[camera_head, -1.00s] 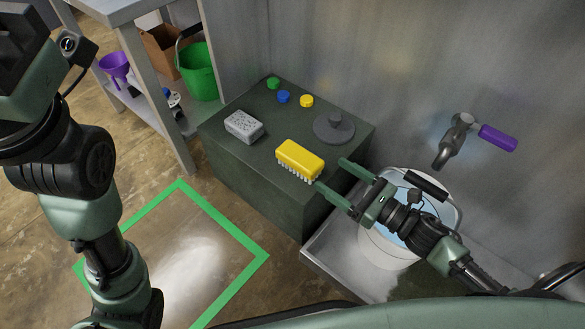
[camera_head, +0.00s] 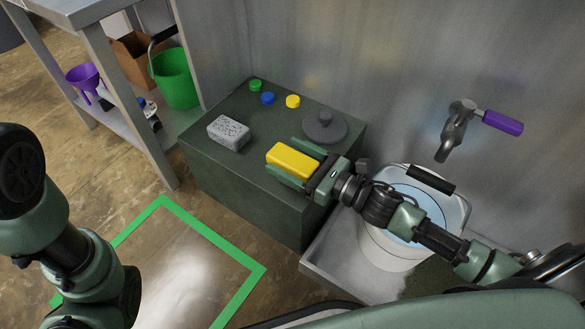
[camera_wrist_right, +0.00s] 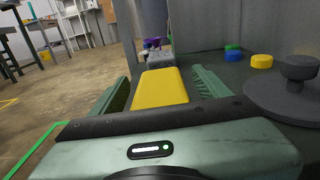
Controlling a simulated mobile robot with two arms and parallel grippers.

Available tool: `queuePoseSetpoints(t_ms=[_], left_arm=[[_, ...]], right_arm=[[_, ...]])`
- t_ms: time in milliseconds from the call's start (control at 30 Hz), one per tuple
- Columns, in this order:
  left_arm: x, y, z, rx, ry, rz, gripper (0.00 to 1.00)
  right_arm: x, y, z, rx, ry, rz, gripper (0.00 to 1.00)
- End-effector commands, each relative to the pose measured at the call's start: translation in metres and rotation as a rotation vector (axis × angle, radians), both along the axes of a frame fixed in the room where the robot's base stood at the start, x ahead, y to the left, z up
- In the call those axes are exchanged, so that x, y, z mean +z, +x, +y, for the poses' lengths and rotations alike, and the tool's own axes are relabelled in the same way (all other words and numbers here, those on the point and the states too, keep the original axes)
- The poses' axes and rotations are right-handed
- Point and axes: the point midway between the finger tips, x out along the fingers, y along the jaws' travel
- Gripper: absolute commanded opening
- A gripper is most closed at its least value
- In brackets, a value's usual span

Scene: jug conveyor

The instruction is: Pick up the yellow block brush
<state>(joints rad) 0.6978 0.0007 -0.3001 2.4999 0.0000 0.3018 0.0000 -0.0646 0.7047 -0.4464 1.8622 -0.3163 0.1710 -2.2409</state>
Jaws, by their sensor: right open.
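The yellow block brush (camera_head: 293,160) lies on the dark green cabinet top, near its front right edge. Its bristles are hidden in the head view now. My right gripper (camera_head: 295,162) is open, with one finger on each side of the brush. In the right wrist view, the brush (camera_wrist_right: 160,89) sits between the two fingers of the gripper (camera_wrist_right: 160,92), with a visible gap on the right side. My left arm shows at the left of the head view, but its gripper is out of view.
On the cabinet (camera_head: 255,185) are a grey speckled sponge (camera_head: 229,132), a dark round lid (camera_head: 324,128) and green, blue and yellow caps (camera_head: 293,101). A white bucket of water (camera_head: 385,245) stands right, below a tap (camera_head: 458,130) with a purple handle.

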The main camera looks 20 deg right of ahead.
Motion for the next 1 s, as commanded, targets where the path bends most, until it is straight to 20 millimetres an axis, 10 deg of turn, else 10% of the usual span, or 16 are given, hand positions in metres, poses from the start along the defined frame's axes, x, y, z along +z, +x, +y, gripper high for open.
queuePoseSetpoints(t_ms=[267, 500, 1000], left_arm=[[0.0, -0.001, 0.0, 0.0, 0.0, -0.002, 0.4], [0.0, -0.001, 0.0, 0.0, 0.0, -0.003, 0.4], [0.01, 0.008, 0.001, -0.002, -0.003, 0.021, 0.4]], right_arm=[[0.0, 0.002, 0.001, 0.0, 0.0, 0.001, 0.74], [0.0, 0.002, 0.001, 0.0, 0.0, 0.001, 0.07], [0.026, 0.002, 0.001, 0.0, -0.001, -0.001, 0.05]])
